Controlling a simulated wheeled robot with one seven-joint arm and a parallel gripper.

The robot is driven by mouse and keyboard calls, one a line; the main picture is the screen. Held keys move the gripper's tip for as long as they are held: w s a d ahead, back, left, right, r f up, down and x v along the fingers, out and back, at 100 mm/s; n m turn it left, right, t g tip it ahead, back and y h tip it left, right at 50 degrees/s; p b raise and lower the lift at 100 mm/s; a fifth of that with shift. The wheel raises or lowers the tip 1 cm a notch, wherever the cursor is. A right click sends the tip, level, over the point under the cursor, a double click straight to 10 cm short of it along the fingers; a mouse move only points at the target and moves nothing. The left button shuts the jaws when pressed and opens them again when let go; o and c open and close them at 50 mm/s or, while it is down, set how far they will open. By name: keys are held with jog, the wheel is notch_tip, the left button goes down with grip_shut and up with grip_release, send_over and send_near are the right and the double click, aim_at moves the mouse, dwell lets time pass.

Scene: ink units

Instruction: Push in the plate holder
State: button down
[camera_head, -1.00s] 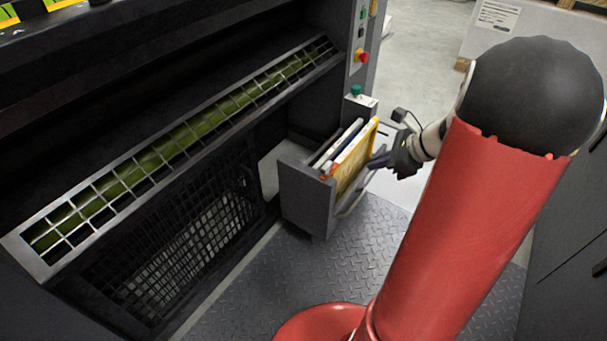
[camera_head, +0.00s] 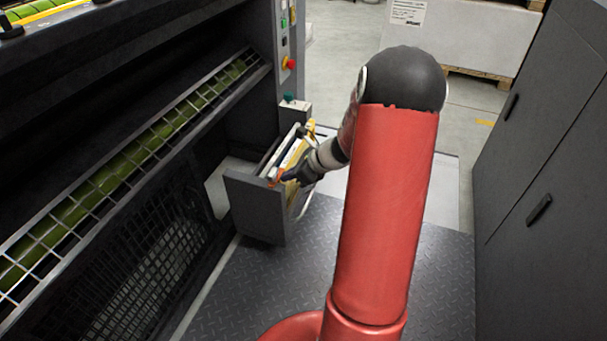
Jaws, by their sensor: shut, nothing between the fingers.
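The plate holder (camera_head: 254,206) is a dark grey drawer-like box standing out from the lower part of the machine. Several plates (camera_head: 283,152) stand upright in it, at least one with a yellow face. My gripper (camera_head: 289,177) is at the right-hand side of the holder, close to the plates and partly over them. I cannot tell whether it touches the holder. Its fingers look shut and hold nothing.
The machine (camera_head: 90,92) with its grated roller guard fills the left. A control column with a red button (camera_head: 290,63) rises behind the holder. Grey cabinets (camera_head: 530,190) stand on the right. The tread-plate floor (camera_head: 330,235) between is clear. A pallet (camera_head: 480,70) stands at the back.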

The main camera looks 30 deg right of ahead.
jog(key=shift+w+a, duration=0.4)
jog(key=shift+w, duration=0.1)
